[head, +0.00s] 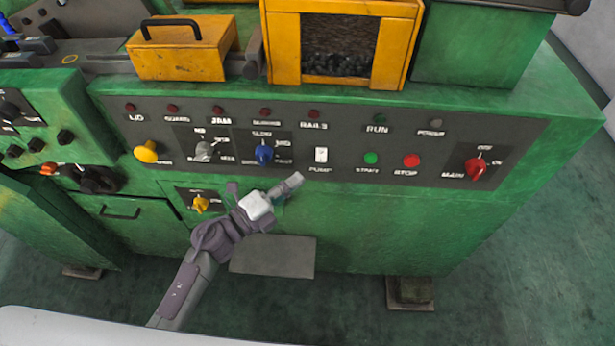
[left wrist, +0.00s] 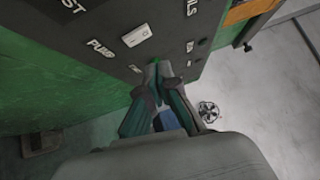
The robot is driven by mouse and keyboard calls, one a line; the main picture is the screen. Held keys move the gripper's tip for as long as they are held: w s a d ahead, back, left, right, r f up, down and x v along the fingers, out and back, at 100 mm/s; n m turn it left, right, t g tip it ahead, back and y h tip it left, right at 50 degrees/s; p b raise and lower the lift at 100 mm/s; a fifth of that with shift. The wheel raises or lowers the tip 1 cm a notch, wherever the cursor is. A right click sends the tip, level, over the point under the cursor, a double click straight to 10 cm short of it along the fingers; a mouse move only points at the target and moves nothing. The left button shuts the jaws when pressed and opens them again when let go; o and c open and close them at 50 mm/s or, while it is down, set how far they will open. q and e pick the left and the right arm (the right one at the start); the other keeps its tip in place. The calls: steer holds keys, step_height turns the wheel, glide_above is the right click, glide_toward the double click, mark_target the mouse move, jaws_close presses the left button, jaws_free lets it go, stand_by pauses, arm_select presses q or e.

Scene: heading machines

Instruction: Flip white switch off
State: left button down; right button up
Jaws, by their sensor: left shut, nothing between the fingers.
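The white switch (head: 321,155) is a small rocker above the label PUMP on the dark control panel of the green machine. In the left wrist view the switch (left wrist: 138,35) lies up and left of the fingertips. My left gripper (head: 296,179) is shut and empty, just below and left of the switch, apart from it in the picture. Its closed fingertips (left wrist: 159,66) also show in the left wrist view, close to the panel face. Which way the rocker is tipped is too small to tell. My right gripper is not in view.
A blue selector knob (head: 264,152) is left of the switch. A green button (head: 371,158), a red button (head: 411,160) and a red main knob (head: 476,168) are to the right. A yellow box (head: 185,50) stands on top of the machine. The floor in front is clear.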

arm_select(q)
steer(key=v, duration=0.2)
steer(key=r+b+v, duration=0.1)
steer(key=v, duration=0.2)
steer(key=shift+s+d, duration=0.15)
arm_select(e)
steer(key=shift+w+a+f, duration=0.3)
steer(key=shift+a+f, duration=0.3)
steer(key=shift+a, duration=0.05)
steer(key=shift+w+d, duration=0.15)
